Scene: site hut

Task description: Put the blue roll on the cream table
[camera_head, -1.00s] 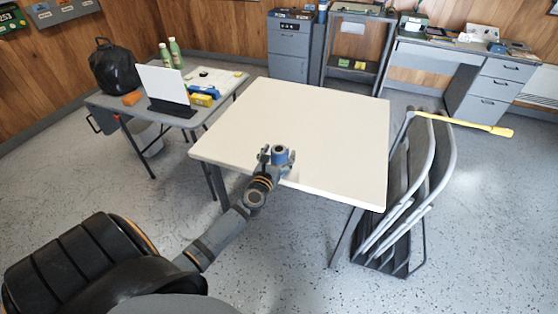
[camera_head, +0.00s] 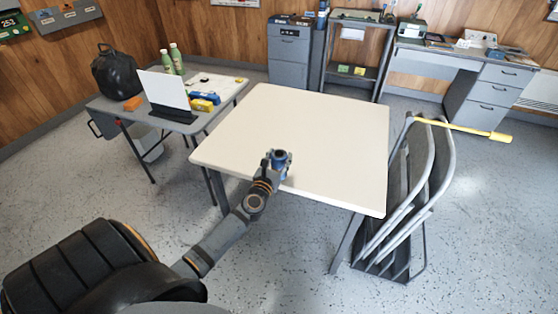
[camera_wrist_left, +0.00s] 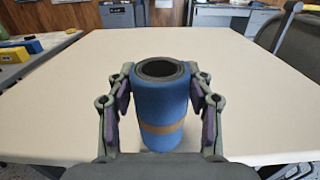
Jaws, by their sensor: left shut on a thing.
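The blue roll (camera_head: 281,160) is upright at the front edge of the cream table (camera_head: 320,125). My left gripper (camera_head: 278,159) is shut on it. In the left wrist view the roll (camera_wrist_left: 160,108) has a dark hollow top and a tan band low down. The fingers of my left gripper (camera_wrist_left: 160,95) press on its two sides. The roll's lower end appears just inside the table's near edge; I cannot tell whether it touches the top. My right gripper is not in view.
The cream tabletop is otherwise bare. A grey folding table (camera_head: 109,104) at the left bears a black bag (camera_head: 117,72), green bottles (camera_head: 176,58) and a white panel (camera_head: 163,88). Folded chairs (camera_head: 405,200) lean at the right, with a yellow-handled tool (camera_head: 465,127) across them.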

